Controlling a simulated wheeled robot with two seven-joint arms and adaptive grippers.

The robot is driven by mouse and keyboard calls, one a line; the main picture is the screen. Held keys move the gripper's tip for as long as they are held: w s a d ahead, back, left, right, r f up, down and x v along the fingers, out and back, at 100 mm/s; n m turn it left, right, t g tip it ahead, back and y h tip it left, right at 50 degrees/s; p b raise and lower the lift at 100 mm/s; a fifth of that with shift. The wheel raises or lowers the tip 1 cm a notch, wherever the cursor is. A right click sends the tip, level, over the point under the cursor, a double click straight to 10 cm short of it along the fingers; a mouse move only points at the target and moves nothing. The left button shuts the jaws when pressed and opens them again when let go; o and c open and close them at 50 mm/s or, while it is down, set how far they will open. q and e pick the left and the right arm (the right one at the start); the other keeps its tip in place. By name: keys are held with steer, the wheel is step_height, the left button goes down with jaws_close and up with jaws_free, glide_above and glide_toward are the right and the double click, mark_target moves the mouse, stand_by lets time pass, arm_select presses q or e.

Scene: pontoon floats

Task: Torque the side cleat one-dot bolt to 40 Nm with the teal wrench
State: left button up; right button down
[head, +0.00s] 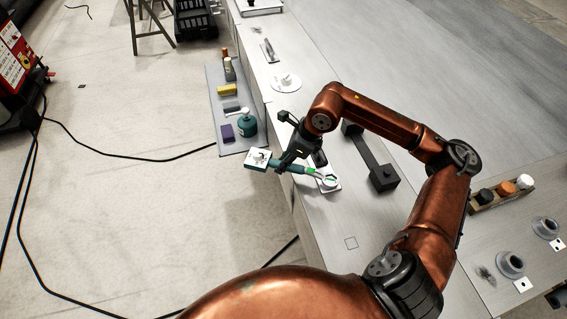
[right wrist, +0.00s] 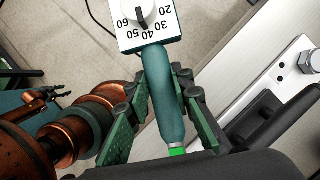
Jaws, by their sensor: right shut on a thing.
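The teal wrench (head: 300,169) lies across the bench edge, its ring head (head: 329,182) over a pale cleat plate (head: 332,187). Any bolt or dot under the ring is too small or hidden to make out. My right gripper (head: 297,162) is shut on the wrench's handle; the right wrist view shows the teal handle (right wrist: 167,95) between its fingers. A green band (right wrist: 177,152) shows near the gripper. A dark finger-like shape (right wrist: 52,92), probably my left gripper, is unclear.
A black bar with block ends (head: 371,160) stands on the bench just right of the wrench. A grey mat (head: 213,90) with bottles and small blocks lies left of the bench. A tray of coloured caps (head: 500,193) is at the right. Cables cross the floor.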

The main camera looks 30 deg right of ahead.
steer(key=shift+r+p, duration=0.8)
steer(key=shift+r, duration=1.15)
